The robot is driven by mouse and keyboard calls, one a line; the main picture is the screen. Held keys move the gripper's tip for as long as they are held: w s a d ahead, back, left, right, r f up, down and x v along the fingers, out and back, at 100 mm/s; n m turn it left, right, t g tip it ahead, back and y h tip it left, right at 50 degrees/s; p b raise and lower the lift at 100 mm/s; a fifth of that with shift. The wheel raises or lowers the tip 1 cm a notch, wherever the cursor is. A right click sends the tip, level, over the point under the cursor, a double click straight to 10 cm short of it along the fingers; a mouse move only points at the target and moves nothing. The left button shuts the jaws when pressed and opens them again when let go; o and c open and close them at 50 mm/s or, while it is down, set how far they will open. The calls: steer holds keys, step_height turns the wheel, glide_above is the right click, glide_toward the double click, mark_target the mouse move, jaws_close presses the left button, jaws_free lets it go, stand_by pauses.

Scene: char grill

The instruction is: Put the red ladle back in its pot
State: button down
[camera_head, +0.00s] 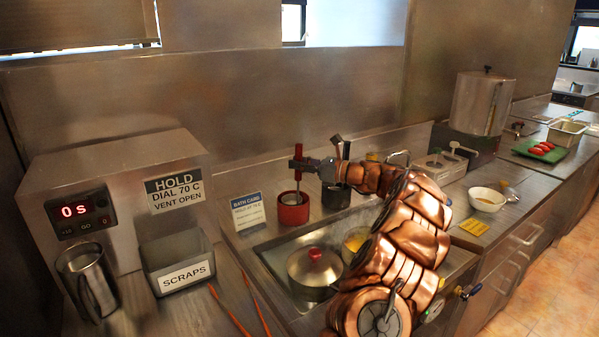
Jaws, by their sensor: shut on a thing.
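The red ladle (298,152) has a red handle and a thin shaft pointing down. My gripper (305,165) reaches in from the right and is shut on the ladle near the lower part of its handle. The ladle stands nearly upright over the red pot (293,214), a small round pot on the steel counter. The shaft runs down to the pot's mouth. Its lower end is hidden, and I cannot tell how deep it sits or whether it touches the pot.
A dark pot (335,199) with a dark-handled utensil (338,146) stands just right of the red pot, close to my arm. A bath card (248,212) stands to the left. A lidded steel pot (314,268) sits in front in the bath. A scraps bin (178,264) is farther left.

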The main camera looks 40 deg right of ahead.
steer(key=shift+f, duration=1.3)
steer(key=c, duration=1)
jaws_free()
steer(key=shift+f, duration=0.1)
steer(key=b+v, duration=0.1)
steer(key=v, duration=1.1)
steer(key=shift+d+b, duration=0.1)
steer(key=shift+b, duration=0.25)
